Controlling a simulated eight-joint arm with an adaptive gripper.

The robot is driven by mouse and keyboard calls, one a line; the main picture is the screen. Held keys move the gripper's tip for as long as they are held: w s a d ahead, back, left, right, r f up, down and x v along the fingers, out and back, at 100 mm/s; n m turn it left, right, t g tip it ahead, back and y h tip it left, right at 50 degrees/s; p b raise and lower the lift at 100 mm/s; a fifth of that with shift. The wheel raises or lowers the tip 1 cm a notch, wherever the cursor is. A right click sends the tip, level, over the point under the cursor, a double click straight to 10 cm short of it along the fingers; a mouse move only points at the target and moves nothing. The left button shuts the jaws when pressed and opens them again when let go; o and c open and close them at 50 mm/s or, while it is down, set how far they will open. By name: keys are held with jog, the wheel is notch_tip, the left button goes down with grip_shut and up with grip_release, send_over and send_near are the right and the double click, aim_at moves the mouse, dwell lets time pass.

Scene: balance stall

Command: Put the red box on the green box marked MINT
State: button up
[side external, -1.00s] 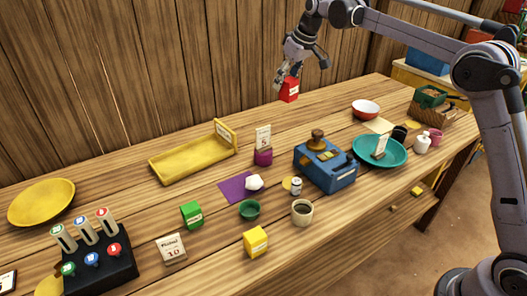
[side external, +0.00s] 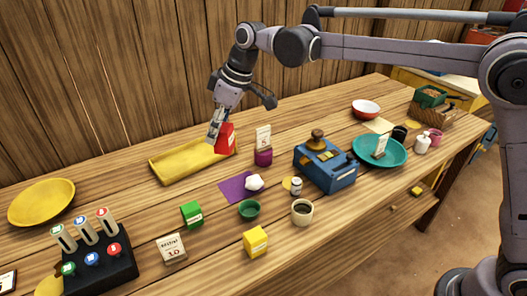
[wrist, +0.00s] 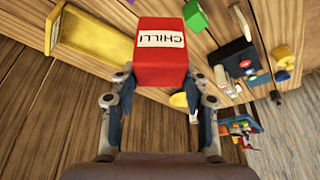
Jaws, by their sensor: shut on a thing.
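My gripper (side external: 217,125) is shut on the red box (side external: 226,139) and holds it in the air near the right end of the yellow tray. In the wrist view the red box (wrist: 161,58) sits between the two fingers, with a white label reading CHILLI. The green box (side external: 192,214) stands on the table in front of the tray, with a small white label too small to read. It also shows in the wrist view (wrist: 195,16), beyond the red box. The red box is apart from the green box, above and behind it. The top of the green box looks bare.
The yellow tray (side external: 180,161) lies behind the green box. A purple cloth (side external: 233,190) with a white lump, a green bowl (side external: 249,208), a yellow box (side external: 255,242), a card (side external: 172,248) and a black stand (side external: 103,268) surround the green box. A blue scale (side external: 330,171) stands farther right.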

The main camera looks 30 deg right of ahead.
notch_tip(320, 180, down, 2)
jog(key=shift+f, duration=0.1)
jog(key=shift+a+f, duration=0.2)
send_over(185, 206)
notch_tip(185, 206, down, 7)
jog(key=shift+f, duration=2)
jog(key=shift+f, duration=0.1)
jog(key=o, duration=1.2)
jog(key=shift+s, duration=0.1)
